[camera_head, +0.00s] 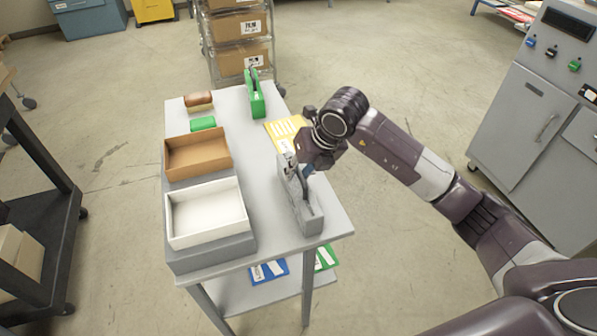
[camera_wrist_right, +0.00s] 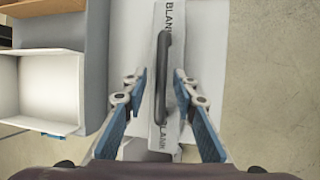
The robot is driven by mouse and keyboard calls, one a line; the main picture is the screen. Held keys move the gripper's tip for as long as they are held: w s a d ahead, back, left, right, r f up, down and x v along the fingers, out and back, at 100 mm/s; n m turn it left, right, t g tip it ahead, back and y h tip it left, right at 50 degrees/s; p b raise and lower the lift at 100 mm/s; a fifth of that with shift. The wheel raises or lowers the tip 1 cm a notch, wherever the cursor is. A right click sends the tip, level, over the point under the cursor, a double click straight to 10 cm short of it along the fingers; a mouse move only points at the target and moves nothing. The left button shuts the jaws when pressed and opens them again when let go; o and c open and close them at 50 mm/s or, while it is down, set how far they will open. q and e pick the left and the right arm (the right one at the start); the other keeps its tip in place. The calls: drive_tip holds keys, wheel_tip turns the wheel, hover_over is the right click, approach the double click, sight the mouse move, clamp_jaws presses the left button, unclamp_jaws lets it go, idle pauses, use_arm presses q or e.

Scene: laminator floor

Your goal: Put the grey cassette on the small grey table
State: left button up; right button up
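The grey cassette (camera_head: 306,218) stands upright on its narrow edge on the right side of a grey table (camera_head: 262,185), near its front right corner. In the right wrist view the cassette (camera_wrist_right: 160,20) has a dark handle on top (camera_wrist_right: 161,85) and BLANK lettering. My right gripper (camera_head: 296,168) is over the cassette and partly hides its far end. In the wrist view its two blue-padded fingers (camera_wrist_right: 158,82) are apart, one on each side of the handle, with gaps visible. My left gripper is not in view.
On the table are a white tray (camera_head: 240,225), a brown tray (camera_head: 227,160), a green cassette (camera_head: 256,100), a green block (camera_head: 203,123) and a yellow card (camera_head: 283,128). A dark cart (camera_head: 42,190) stands left, a machine (camera_head: 520,120) right. Open floor lies between table and machine.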

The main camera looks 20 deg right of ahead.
drive_tip(key=b+v, duration=0.1)
drive_tip(key=v, duration=1)
drive_tip(key=shift+s+r+b, duration=0.2)
drive_tip(key=shift+r+b, duration=0.1)
drive_tip(key=shift+b, duration=0.1)
drive_tip(key=shift+d+f, duration=0.1)
